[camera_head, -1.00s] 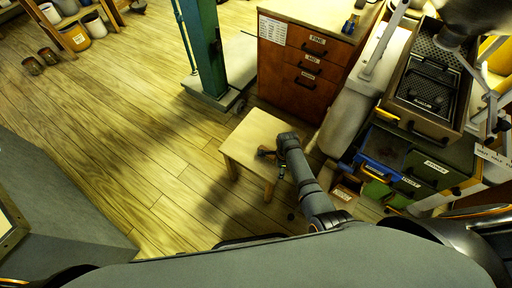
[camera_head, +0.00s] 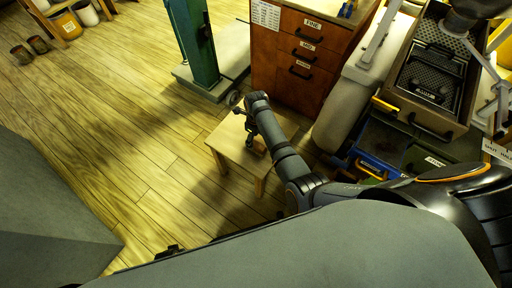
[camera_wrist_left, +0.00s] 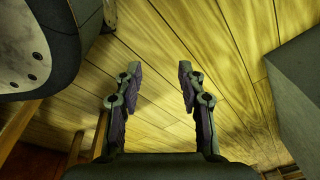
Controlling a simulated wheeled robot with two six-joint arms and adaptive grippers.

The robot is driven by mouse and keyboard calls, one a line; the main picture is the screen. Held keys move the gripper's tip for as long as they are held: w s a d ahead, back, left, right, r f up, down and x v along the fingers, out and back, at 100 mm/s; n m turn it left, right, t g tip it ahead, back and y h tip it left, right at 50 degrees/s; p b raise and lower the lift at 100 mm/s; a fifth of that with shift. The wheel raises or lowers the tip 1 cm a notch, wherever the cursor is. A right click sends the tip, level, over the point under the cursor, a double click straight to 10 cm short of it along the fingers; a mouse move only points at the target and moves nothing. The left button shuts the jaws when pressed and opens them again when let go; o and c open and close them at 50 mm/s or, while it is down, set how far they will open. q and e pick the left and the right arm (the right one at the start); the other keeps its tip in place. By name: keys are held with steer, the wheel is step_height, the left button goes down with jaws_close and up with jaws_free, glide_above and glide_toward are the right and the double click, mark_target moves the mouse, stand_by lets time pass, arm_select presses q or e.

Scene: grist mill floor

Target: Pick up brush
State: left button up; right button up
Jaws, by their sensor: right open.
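I cannot make out a brush in either view. My right gripper (camera_head: 250,138) hangs over the small wooden stool (camera_head: 227,139) in the head view, pointing down, with its jaws open. It is small and dark there, and nothing can be seen held in it. The arm hides part of the stool top. My left gripper (camera_wrist_left: 158,70) shows in the left wrist view with its two fingers wide apart and only plank floor visible between them. It is not seen in the head view.
A wooden drawer cabinet (camera_head: 303,58) stands behind the stool, beside a green post (camera_head: 193,45). A sieve tray (camera_head: 430,75) and a blue bin (camera_head: 376,166) are at the right. Pots (camera_head: 67,25) stand at the far left. Plank floor (camera_head: 110,120) is open at the left.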

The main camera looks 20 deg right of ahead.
mark_target(256, 144)
step_height(256, 144, down, 5)
steer(key=shift+s+r+b, duration=0.1)
steer(key=shift+b, duration=0.95)
arm_select(q)
steer(key=w, duration=0.1)
steer(key=w+r, duration=0.2)
steer(key=shift+w+d+r, duration=0.1)
steer(key=shift+w+d, duration=0.15)
steer(key=shift+d, duration=0.1)
arm_select(e)
steer(key=shift+c, duration=0.4)
steer(key=c, duration=1.2)
